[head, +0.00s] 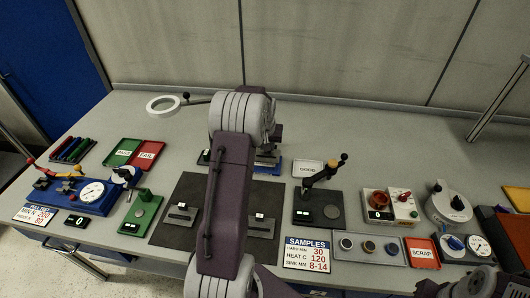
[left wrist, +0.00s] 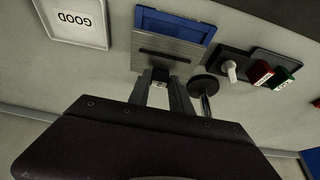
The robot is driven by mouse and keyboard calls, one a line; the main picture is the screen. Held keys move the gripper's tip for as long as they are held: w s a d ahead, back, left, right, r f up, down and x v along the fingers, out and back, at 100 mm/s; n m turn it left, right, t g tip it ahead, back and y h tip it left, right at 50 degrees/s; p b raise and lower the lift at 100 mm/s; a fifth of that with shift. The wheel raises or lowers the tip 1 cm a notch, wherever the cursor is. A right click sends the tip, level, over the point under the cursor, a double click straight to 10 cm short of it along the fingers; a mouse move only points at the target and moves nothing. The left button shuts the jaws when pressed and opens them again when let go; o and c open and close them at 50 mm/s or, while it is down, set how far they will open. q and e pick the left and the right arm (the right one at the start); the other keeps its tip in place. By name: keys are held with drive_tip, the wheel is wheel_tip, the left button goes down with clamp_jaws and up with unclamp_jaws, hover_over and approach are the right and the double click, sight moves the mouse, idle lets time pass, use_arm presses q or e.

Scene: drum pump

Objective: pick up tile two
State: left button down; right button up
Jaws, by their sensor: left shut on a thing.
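My left gripper (left wrist: 163,90) is shut on a small dark tile (left wrist: 160,75) with a white label in the left wrist view. The label is too small to read surely as two. The tile is at the near edge of a grey plate (left wrist: 180,52) on a blue base (left wrist: 175,23); I cannot tell whether it touches the plate. In the head view my left arm covers the middle, and the gripper is mostly hidden at its far end, by the blue base (head: 268,164). My right gripper is not in view.
A dark mat (head: 190,187) with metal holders bearing small white labels lies in front. A lever press (head: 320,195) stands to the right. In the left wrist view a GOOD tray (left wrist: 75,39), a round dark disc (left wrist: 203,86) and red and green blocks (left wrist: 262,73) are near.

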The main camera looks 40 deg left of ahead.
use_arm(q)
drive_tip(key=s+d+r+p, duration=0.1)
drive_tip(key=d+r+p, duration=0.1)
drive_tip(key=d+r, duration=0.7)
drive_tip(key=shift+s+d, duration=0.2)
drive_tip(key=shift+d, duration=0.65)
